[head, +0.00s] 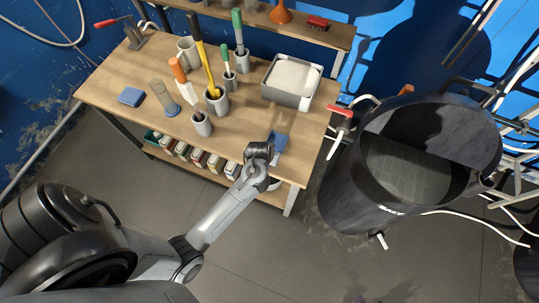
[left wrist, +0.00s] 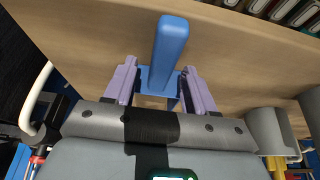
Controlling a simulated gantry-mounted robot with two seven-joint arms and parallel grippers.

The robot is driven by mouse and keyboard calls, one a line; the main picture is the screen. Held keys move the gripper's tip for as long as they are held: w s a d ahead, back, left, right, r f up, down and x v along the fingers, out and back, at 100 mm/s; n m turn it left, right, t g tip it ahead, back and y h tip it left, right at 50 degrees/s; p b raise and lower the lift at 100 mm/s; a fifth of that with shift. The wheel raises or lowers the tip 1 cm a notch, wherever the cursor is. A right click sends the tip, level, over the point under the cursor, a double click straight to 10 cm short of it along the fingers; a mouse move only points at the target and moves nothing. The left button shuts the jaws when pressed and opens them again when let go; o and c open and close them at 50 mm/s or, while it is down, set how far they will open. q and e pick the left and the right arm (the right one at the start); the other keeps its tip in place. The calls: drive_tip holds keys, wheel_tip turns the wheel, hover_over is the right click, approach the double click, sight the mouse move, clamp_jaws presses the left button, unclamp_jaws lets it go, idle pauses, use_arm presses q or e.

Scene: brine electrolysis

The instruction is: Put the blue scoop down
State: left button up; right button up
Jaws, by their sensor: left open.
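The blue scoop (head: 279,142) is at the front right of the wooden workbench (head: 240,118). In the left wrist view the scoop (left wrist: 170,45) shows its blue handle pointing up in the picture, with a flat blue part lower down. My left gripper (head: 270,155) is at the bench's front edge beside the scoop. In the left wrist view the two purple fingers of my left gripper (left wrist: 160,72) are open, one on each side of the scoop, with visible gaps. The scoop's lower end is partly hidden by the gripper. My right gripper is not in view.
A tub of white material (head: 288,99) stands behind the scoop. A blue block (head: 131,96) lies at the left. A large black vessel (head: 350,185) stands right of the bench. Bench front is mostly clear.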

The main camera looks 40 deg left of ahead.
use_arm(q)
drive_tip(key=p+v, duration=0.4)
drive_tip(key=v, duration=0.7)
drive_tip(key=s+d+r+m+h, duration=0.1)
drive_tip(key=s+d+r+m, duration=0.2)
drive_tip(key=s, duration=0.4)
drive_tip(key=s+d+r+m, duration=0.3)
drive_tip(key=s+r, duration=0.3)
drive_tip(key=s, duration=0.1)
drive_tip(key=shift+s+g+h, duration=0.3)
drive_tip(key=shift+s+h, duration=0.05)
drive_tip(key=shift+h, duration=0.05)
drive_tip(key=shift+r, duration=0.1)
wheel_tip(320, 180, up, 15)
drive_tip(key=p, duration=1.5)
drive_tip(key=shift+r, duration=0.15)
